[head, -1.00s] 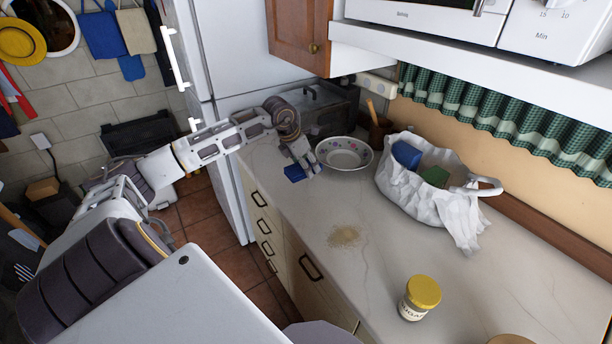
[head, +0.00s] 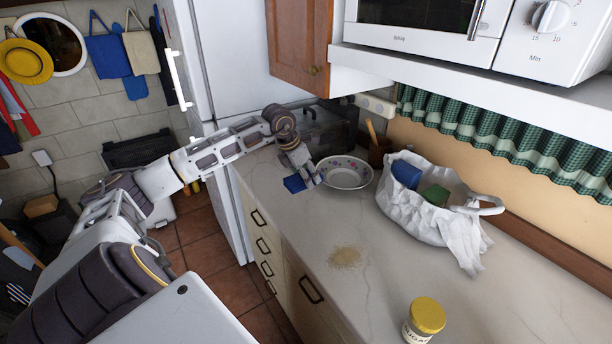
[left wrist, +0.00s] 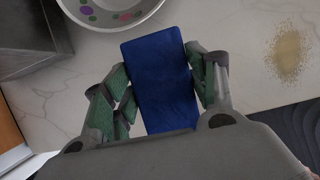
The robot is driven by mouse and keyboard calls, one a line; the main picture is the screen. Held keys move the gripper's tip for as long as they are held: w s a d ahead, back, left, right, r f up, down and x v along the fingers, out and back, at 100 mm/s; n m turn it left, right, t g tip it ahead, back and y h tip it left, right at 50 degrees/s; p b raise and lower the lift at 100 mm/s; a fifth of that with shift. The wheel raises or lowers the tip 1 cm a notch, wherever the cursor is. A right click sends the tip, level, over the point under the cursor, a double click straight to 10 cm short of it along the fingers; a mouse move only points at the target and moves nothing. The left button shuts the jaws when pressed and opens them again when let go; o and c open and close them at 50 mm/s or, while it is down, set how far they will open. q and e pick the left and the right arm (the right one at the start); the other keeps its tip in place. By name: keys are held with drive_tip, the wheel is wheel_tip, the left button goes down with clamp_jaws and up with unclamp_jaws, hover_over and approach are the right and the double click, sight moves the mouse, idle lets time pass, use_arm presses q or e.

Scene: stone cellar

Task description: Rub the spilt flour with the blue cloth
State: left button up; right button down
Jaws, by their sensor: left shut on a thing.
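The blue cloth (head: 294,184) is a folded dark-blue block at the left part of the counter. My left gripper (head: 303,180) is shut on it; the left wrist view shows the cloth (left wrist: 163,85) between the two fingers (left wrist: 165,95). I cannot tell whether the cloth touches the counter. The spilt flour (head: 345,257) is a thin beige patch on the counter, nearer than the cloth and to its right. It also shows at the right of the left wrist view (left wrist: 288,53). My right gripper is not in view.
A flowered bowl (head: 344,173) stands close to the left gripper. A white bag (head: 425,215) with blue and green things stands at the back. A yellow-lidded jar (head: 424,318) stands at the front. The counter (head: 300,225) is clear between cloth and flour.

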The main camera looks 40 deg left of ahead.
use_arm(q)
drive_tip(key=shift+c, duration=0.5)
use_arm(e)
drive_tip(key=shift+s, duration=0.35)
use_arm(q)
drive_tip(key=shift+w+r, duration=0.2)
drive_tip(key=shift+r, duration=0.1)
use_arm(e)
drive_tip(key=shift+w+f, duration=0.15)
